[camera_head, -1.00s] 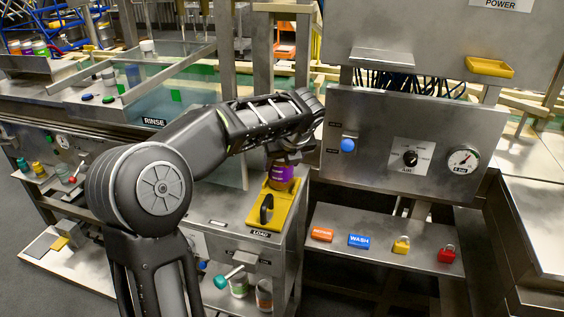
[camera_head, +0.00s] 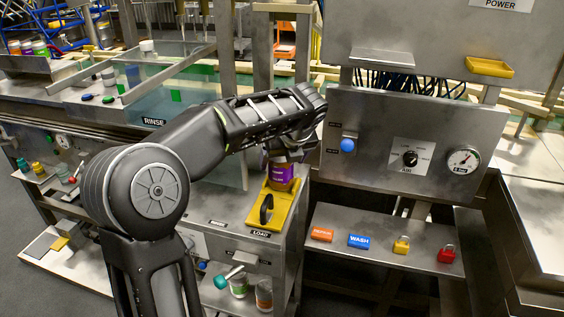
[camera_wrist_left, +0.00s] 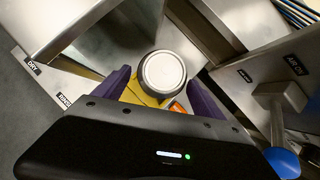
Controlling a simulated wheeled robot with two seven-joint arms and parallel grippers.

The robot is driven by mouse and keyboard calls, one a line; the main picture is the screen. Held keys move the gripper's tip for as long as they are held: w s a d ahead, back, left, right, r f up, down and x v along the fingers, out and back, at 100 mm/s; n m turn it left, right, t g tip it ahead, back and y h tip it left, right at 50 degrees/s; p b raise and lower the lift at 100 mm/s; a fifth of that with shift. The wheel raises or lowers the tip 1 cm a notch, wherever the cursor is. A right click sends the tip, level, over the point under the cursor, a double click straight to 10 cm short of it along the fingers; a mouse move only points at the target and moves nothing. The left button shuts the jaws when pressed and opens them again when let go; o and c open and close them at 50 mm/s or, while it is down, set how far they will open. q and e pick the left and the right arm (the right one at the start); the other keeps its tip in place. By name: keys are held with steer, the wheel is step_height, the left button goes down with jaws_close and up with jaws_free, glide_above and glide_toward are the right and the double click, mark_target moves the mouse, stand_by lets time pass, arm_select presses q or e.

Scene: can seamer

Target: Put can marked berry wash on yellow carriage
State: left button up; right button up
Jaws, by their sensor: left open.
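A can with a purple and orange label (camera_head: 281,176) stands upright on the back part of the yellow carriage (camera_head: 283,218), beside the LOAD label. Its print is too small to read. My left gripper (camera_head: 288,150) is just above the can and partly hides its top. In the left wrist view, the can's round pale lid (camera_wrist_left: 164,72) shows just beyond the two spread purple fingers, with a gap between them and nothing held. Part of the yellow carriage (camera_wrist_left: 136,94) shows below the lid. My right gripper is out of view.
A panel with a blue knob (camera_head: 348,145) and a gauge is close on the right. A shelf below holds orange and blue WASH (camera_head: 359,241) tags and padlocks. More cans stand under the LOAD bench.

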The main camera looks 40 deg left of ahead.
arm_select(q)
steer(key=v, duration=1)
steer(key=shift+r, duration=0.2)
steer(key=shift+d, duration=0.1)
steer(key=d+f+n+g+h, duration=0.1)
steer(key=d+f+n+h, duration=0.15)
steer(key=d+f, duration=0.65)
steer(key=d+f+n+h, duration=0.2)
steer(key=d+f+n, duration=0.15)
steer(key=f, duration=0.85)
steer(key=d+f+n+g+h, duration=0.1)
steer(key=d+f+n+h, duration=0.1)
steer(key=d+f, duration=0.7)
steer(key=s+d+f+n+h, duration=0.1)
steer(key=s+d+f+n, duration=0.2)
steer(key=s+f+n, duration=0.3)
steer(key=s+d+f+n+h, duration=0.1)
steer(key=s+d+f+n, duration=0.2)
steer(key=s+f+n, duration=0.3)
steer(key=s+d+f+n+g+h, duration=0.1)
steer(key=s+d+f+n, duration=0.2)
steer(key=s+f+n, duration=0.4)
steer(key=s+f, duration=0.3)
steer(key=s, duration=0.3)
